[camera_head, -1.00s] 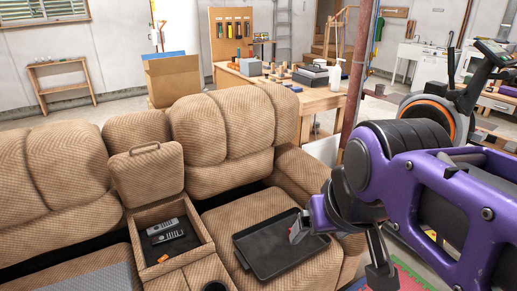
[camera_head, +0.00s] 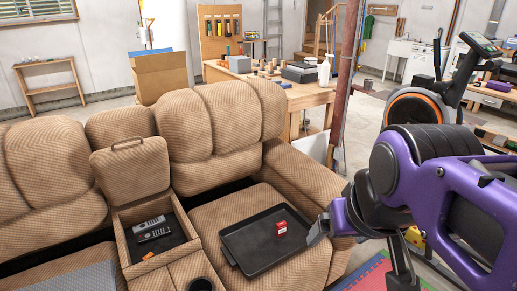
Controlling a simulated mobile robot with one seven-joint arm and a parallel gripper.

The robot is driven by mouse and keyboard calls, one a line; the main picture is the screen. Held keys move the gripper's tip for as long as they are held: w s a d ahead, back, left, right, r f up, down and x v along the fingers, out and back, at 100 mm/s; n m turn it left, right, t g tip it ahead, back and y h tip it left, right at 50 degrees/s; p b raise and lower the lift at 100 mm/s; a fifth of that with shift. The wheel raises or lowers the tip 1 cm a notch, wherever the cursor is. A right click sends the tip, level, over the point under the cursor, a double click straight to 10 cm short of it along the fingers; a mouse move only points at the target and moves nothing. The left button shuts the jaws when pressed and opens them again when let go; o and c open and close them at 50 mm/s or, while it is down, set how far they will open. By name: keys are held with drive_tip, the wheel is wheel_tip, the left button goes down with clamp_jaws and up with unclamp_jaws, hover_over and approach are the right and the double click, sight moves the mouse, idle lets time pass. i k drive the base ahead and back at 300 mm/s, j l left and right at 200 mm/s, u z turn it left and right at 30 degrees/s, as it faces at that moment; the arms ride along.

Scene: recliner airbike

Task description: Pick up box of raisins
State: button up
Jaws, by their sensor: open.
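The box of raisins looks like a small red box (camera_head: 281,228) with a pale mark on its front. It sits on a black tray (camera_head: 262,258), toward the tray's right side. The tray lies on the right seat of the brown sofa. My gripper (camera_head: 356,250), on the purple arm, is open and empty. Its left finger is just right of the red box in the picture, over the tray's right edge, with a small visible gap. Its other finger points down further right. I cannot tell the height of the fingers above the seat.
The sofa's right armrest (camera_head: 305,178) rises behind the tray. An open console (camera_head: 122,237) on the left holds two remotes (camera_head: 152,229) and a small orange item (camera_head: 148,256). A cluttered workbench (camera_head: 315,101) and an exercise bike (camera_head: 412,108) stand behind. A colourful mat (camera_head: 372,276) lies at lower right.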

sight(280, 228)
drive_tip(key=k+j+z, duration=0.15)
drive_tip(key=j, duration=0.25)
drive_tip(key=k+j+z, duration=0.35)
drive_tip(key=k+j, duration=0.2)
drive_tip(key=j, duration=0.2)
